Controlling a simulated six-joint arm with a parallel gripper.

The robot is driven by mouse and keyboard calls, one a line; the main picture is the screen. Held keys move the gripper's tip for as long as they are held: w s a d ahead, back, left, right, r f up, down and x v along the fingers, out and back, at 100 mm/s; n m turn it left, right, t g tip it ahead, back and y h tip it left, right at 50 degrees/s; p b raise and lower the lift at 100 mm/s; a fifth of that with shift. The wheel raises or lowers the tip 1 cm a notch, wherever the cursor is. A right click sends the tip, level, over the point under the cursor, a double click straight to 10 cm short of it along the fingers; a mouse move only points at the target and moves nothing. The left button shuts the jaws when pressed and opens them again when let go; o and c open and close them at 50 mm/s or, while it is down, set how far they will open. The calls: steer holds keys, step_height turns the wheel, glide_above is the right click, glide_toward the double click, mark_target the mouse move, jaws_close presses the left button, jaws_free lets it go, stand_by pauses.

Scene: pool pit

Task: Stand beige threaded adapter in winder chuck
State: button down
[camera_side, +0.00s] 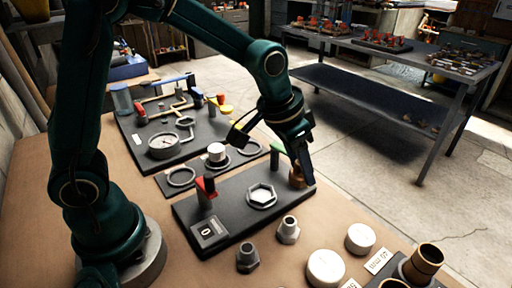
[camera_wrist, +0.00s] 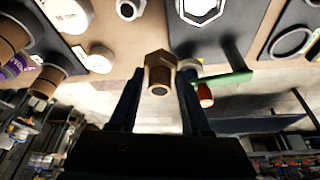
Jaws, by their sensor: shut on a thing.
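The beige threaded adapter, brownish with a hex collar, is between the fingers of my gripper (camera_side: 298,162) at the right end of the black winder board. It shows small in the side view (camera_side: 297,181) and with its open end facing the camera in the wrist view (camera_wrist: 158,72). My gripper is shut on it; the fingers (camera_wrist: 160,90) flank it. The winder chuck, a pale hexagonal ring (camera_side: 262,195), lies on the board left of my gripper and looks empty. Its edge shows at the top of the wrist view (camera_wrist: 201,12). Whether the adapter touches the board is unclear.
A green lever (camera_side: 275,158) stands close beside my gripper, and a red lever (camera_side: 206,187) stands near the display (camera_side: 209,231). A gauge panel (camera_side: 163,146) lies behind.

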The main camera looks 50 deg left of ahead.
steer(key=n, duration=0.2)
glide_above(268, 193)
steer(key=s, duration=0.2)
steer(key=shift+w+f+t+y, duration=0.1)
steer(key=shift+f+t+y, duration=0.25)
steer(key=shift+f, duration=1.45)
steer(key=shift+f, duration=0.8)
steer(key=shift+f, duration=0.15)
steer(key=shift+c, duration=1.4)
jaws_free()
